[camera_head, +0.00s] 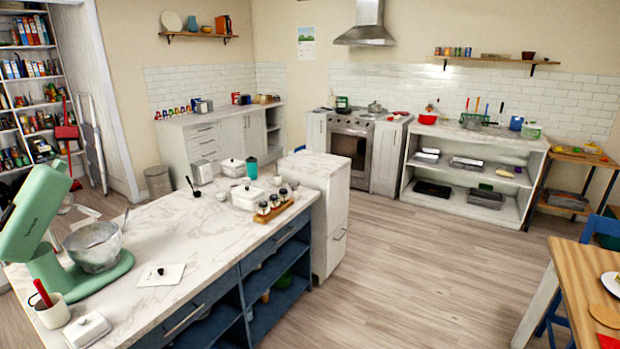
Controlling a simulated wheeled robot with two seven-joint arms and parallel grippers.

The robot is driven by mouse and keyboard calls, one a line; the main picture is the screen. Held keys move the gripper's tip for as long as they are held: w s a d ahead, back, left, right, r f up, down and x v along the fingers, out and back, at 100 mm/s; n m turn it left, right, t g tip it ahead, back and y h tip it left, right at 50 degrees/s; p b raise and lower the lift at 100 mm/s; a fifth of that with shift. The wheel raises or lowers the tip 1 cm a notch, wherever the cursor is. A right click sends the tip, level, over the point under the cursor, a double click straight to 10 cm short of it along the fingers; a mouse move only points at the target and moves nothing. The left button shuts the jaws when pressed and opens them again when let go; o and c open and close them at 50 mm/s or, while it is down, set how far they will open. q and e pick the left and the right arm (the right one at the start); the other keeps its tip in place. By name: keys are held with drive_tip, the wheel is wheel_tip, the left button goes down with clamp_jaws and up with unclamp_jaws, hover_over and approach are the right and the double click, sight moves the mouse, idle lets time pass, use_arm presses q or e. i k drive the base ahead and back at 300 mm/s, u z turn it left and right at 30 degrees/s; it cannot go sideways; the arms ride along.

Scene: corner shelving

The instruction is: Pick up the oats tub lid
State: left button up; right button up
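I cannot make out an oats tub or its lid for certain at this distance. On the marble-topped island (190,235) stand a white lidded dish (232,167), a second white lidded container (246,197) and a teal cup (252,168). Several small dark-lidded jars sit in a wooden rack (272,209) beside them. A small white lidded dish (87,328) is at the island's near left corner. Neither of my grippers is in view.
A green stand mixer (45,220) with a metal bowl (94,246) stands on the island's left end. A white cabinet (325,195) adjoins its far end. The floor (420,270) is clear between the island and the wooden table (585,285). A stove (352,145) and low shelving (475,165) line the back wall.

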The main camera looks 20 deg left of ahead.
sight(169, 274)
drive_tip(key=u, duration=0.8)
drive_tip(key=i, duration=1.3)
drive_tip(key=u, duration=0.45)
